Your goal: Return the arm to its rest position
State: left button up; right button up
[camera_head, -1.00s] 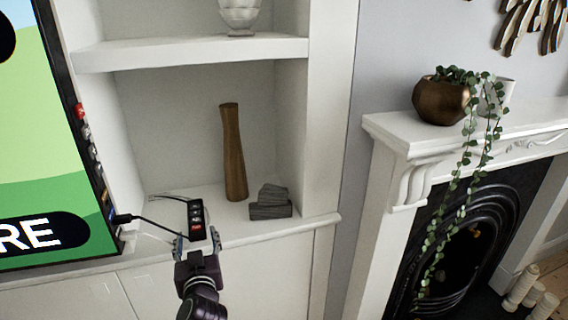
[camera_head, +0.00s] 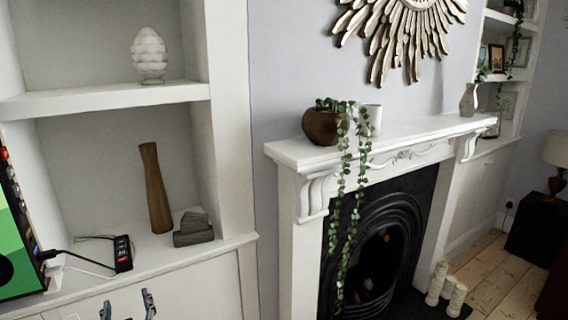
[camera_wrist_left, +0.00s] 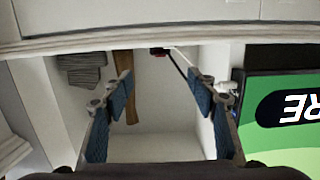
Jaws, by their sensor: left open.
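My left gripper (camera_head: 128,304) is at the bottom edge of the head view, in front of the cabinet below the alcove. Only its two fingertips show there, spread apart with nothing between them. In the left wrist view my left gripper (camera_wrist_left: 158,90) is also open and empty, with blue finger pads. The black device with a cable (camera_head: 123,253) lies on the alcove ledge, apart from the fingers. My right gripper is not in view.
A tall wooden vase (camera_head: 155,190) and a grey block ornament (camera_head: 193,229) stand on the alcove ledge. A screen (camera_head: 18,235) is at the left. A mantelpiece (camera_head: 400,140) with a trailing plant (camera_head: 345,150) is right of the alcove. Bare floorboards (camera_head: 490,265) show at the far right.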

pick_arm(q)
jog(key=s+d+f+m+g+h, duration=0.2)
jog(key=s+d+f, duration=0.2)
jog(key=f, duration=0.9)
jog(key=s+d+f+m+g+h, duration=0.2)
jog(key=s+d+f, duration=0.15)
jog(key=f, duration=0.95)
jog(key=s+d+f+m+g+h, duration=0.25)
jog(key=s+d+f, duration=0.2)
jog(key=f, duration=0.85)
jog(key=s+d+f+m+g+h, duration=0.1)
jog(key=s+f+g, duration=0.1)
jog(key=s+f, duration=0.7)
jog(key=s+d+f+m+g+h, duration=0.1)
jog(key=s+f, duration=0.6)
jog(key=s, duration=0.4)
jog(key=s+f+g, duration=0.1)
jog(key=s+f, duration=0.1)
jog(key=s, duration=0.7)
jog(key=s+f+g, duration=0.2)
jog(key=s+f, duration=0.1)
jog(key=s, duration=0.7)
jog(key=shift+a+f, duration=0.3)
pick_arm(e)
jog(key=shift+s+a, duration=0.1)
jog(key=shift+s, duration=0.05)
